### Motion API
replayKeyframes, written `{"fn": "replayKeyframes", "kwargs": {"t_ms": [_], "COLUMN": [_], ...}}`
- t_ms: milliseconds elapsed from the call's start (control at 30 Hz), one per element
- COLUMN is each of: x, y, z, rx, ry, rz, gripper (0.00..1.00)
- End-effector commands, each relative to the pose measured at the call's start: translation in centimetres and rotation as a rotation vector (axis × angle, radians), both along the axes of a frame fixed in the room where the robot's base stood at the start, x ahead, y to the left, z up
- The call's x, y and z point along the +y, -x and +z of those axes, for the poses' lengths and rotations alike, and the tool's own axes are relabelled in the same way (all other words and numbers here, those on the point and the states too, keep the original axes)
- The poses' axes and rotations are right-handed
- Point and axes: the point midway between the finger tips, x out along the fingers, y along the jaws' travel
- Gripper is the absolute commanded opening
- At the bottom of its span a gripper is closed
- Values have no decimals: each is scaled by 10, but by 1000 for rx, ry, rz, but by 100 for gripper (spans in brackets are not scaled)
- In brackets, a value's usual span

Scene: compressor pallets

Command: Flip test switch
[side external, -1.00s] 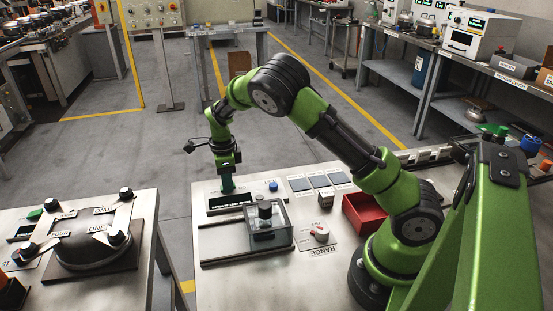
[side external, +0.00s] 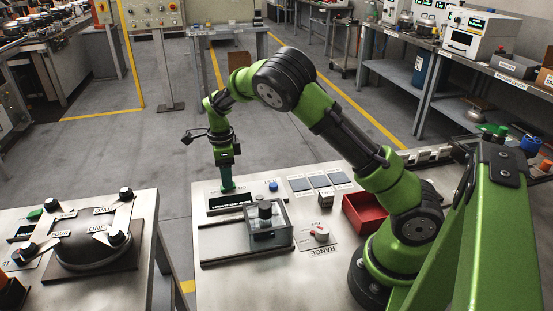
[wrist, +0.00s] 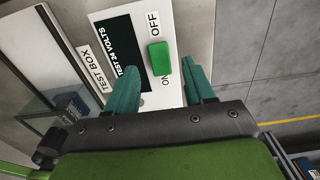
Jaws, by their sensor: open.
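The test switch is a green rocker (wrist: 160,64) on a white panel in the wrist view. It sits between the printed words OFF and ON, and the display (wrist: 124,58) beside it reads TEST 24 VOLTS. My gripper (wrist: 160,68) is open and empty, with one teal finger on each side of the switch's near end. I cannot tell whether a finger touches it. In the side view my gripper (side external: 227,186) points down at the far left of the bench, just behind the display (side external: 229,201). The switch is not distinguishable there.
A clear box (side external: 268,236) with a dark part inside stands nearer on the bench. A blue button (side external: 273,186), grey pads (side external: 319,181), a red-marked range knob (side external: 321,233) and a red bin (side external: 366,213) lie to the right. Open floor lies beyond the bench.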

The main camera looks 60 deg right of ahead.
Motion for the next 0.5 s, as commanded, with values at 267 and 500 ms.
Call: {"fn": "replayKeyframes", "kwargs": {"t_ms": [267,500], "x": [0,0], "y": [-1,-1], "z": [71,120], "rx": [-6,-4], "ry": [-1,1], "rz": [-1,0], "gripper": [53,53]}}
